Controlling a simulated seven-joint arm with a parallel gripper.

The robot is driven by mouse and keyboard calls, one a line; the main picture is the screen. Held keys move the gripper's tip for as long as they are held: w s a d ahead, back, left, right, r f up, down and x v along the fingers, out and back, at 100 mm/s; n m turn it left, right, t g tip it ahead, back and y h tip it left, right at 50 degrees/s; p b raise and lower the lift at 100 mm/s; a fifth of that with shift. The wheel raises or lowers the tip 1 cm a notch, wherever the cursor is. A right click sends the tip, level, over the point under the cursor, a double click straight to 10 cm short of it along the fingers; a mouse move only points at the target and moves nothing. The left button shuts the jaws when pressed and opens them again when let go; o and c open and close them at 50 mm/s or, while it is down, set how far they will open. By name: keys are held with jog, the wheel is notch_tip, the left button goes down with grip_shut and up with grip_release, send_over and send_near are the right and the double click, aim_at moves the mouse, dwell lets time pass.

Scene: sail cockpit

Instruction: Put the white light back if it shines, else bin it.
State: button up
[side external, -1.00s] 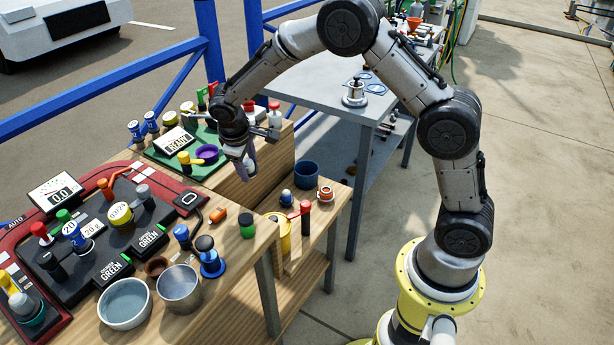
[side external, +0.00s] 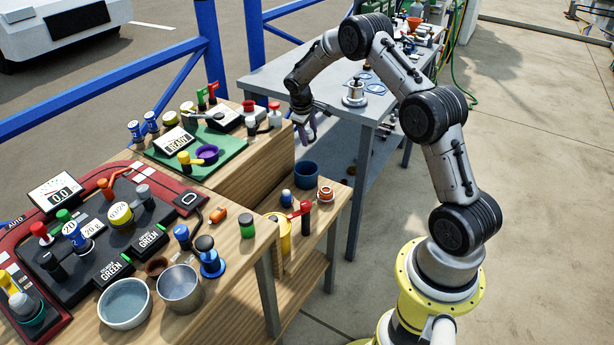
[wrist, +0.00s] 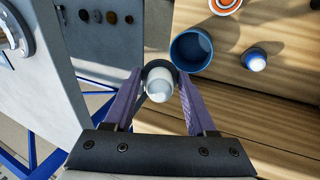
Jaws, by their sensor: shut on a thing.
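My gripper (side external: 307,130) hangs above the gap between the raised wooden block and the grey table, higher than a dark blue cup (side external: 307,174). In the wrist view, its purple fingers (wrist: 163,92) are shut on a small white-domed light (wrist: 159,90) with a dark ring behind the dome. The dome looks plain white; I cannot tell whether it shines. The blue cup (wrist: 190,50) is just up and right of the light in the wrist view, apart from it.
A blue-bodied, pale-domed piece (wrist: 256,60) and an orange-and-white ring (side external: 325,194) stand on the low shelf near the cup. The grey table (side external: 290,75) is close behind my gripper.

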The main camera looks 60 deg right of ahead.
jog(key=shift+f, duration=2.8)
jog(key=o, duration=1.4)
jog(key=shift+a, duration=0.1)
jog(key=v, duration=1.3)
jog(key=shift+a+r, duration=0.15)
jog(key=shift+r, duration=0.25)
